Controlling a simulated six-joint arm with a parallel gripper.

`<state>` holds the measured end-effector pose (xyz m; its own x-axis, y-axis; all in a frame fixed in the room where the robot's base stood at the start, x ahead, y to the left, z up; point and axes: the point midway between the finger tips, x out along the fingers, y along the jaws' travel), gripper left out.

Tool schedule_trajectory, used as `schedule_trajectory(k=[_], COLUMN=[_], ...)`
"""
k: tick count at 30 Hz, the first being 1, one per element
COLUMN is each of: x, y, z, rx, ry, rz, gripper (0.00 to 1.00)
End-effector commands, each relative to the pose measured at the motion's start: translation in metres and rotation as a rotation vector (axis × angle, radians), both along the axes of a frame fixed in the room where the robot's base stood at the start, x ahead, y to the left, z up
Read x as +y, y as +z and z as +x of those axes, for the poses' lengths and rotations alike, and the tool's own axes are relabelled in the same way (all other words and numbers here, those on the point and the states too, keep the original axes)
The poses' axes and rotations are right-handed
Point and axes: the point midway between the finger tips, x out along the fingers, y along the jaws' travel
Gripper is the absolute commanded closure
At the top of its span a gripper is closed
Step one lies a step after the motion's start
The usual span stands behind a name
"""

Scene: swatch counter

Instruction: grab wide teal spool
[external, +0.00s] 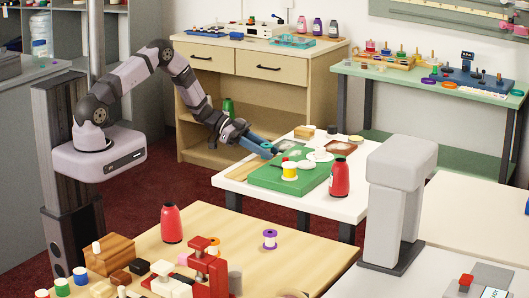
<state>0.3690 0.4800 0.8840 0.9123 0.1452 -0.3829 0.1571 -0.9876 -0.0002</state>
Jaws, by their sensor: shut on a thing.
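The white table (345,208) holds a green board (265,180) with a yellow spool (289,170), white discs, and a red bottle (339,178). A wooden table (330,262) in front carries a purple spool (270,239), another red bottle (171,223) and red clamps.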

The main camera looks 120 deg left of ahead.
Motion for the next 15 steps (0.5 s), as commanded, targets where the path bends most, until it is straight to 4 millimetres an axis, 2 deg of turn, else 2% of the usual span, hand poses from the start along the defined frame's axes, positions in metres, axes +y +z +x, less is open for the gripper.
schedule_trajectory(k=[8, 15], x=[0.0, 0.001], y=[0.007, 0.037], z=[0.0, 0.0], rx=[-0.001, 0.0], ry=[0.0, -0.001], rz=[0.001, 0.004], gripper=[0.91, 0.91])
